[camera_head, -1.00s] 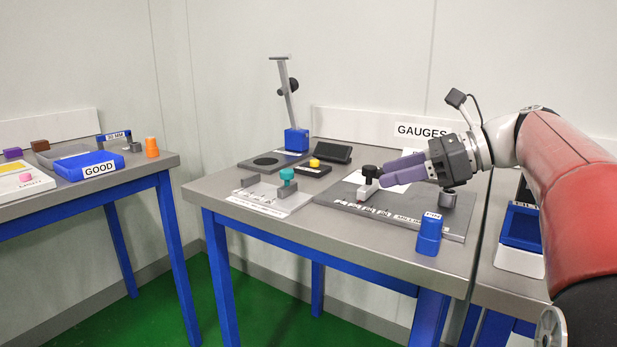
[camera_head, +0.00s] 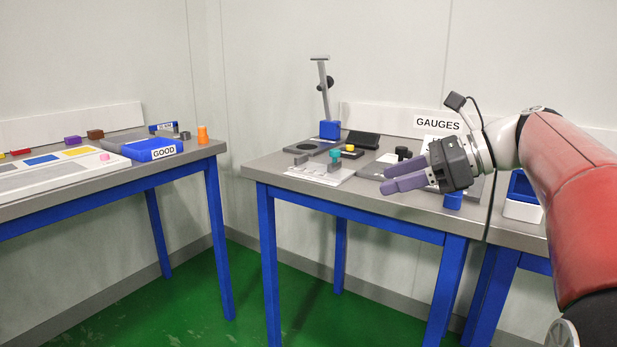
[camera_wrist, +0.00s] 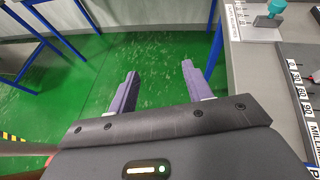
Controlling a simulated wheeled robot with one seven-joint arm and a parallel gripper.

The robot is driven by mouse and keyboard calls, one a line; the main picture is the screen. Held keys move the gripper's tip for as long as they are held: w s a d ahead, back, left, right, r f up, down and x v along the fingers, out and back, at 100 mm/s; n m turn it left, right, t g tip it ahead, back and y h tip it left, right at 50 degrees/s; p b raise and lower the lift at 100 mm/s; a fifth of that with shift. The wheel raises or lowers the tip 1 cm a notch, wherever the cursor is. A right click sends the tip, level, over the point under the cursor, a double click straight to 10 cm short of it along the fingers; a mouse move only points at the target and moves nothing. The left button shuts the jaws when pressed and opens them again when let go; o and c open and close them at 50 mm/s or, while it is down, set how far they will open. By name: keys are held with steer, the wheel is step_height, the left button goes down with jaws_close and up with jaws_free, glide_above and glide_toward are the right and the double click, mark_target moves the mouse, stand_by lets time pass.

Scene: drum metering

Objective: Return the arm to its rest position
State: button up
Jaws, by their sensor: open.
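My gripper (camera_head: 405,176) has purple fingers spread apart with nothing between them. In the head view it is in front of the gauge table (camera_head: 375,212), and hides part of it. In the wrist view my gripper (camera_wrist: 160,90) is over the green floor (camera_wrist: 150,65), with the table edge to the right. My arm reaches in from the right with its red link bent at the elbow.
The gauge table carries a blue-based stand (camera_head: 330,130), a fixture with a teal knob (camera_head: 335,155), a black-knobbed piece (camera_head: 403,153) and a blue block (camera_head: 453,200). A left table holds a blue GOOD tray (camera_head: 152,149) and an orange piece (camera_head: 202,134). Floor between tables is clear.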

steer(key=s+f+n+t+h, duration=0.1)
steer(key=s+f+n+h, duration=1.1)
steer(key=s+f+n, duration=0.9)
step_height(320, 180, down, 4)
steer(key=shift+d, duration=0.45)
stand_by(1.1)
